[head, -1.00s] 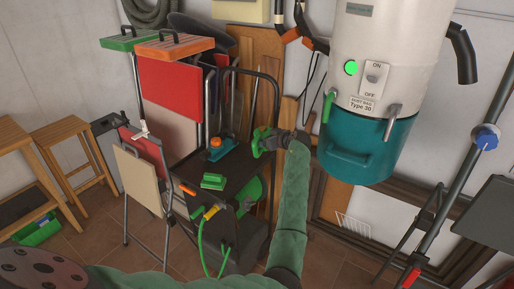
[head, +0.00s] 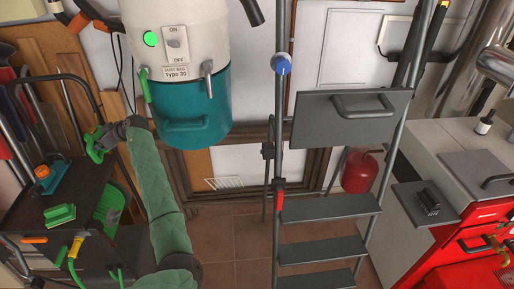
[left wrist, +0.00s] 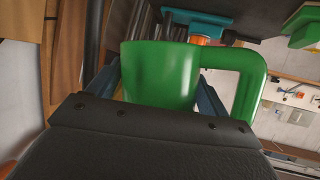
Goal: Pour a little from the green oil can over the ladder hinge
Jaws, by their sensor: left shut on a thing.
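My left gripper (head: 108,138) is shut on the green oil can (head: 94,148) at the right edge of the black cart. In the left wrist view the can (left wrist: 160,75) fills the space between the fingers, its looped handle to the right. I cannot see its spout clearly. The grey stepladder (head: 330,207) stands right of centre, well to the right of the can. I cannot tell which part is the hinge. My right gripper is not in view.
The black cart (head: 35,205) carries a green brush-like block (head: 60,215) and a blue tool with an orange knob (head: 48,177). A white and teal vacuum tank (head: 185,105) hangs between can and ladder. A red cabinet (head: 470,250) stands at right. Floor before the ladder looks clear.

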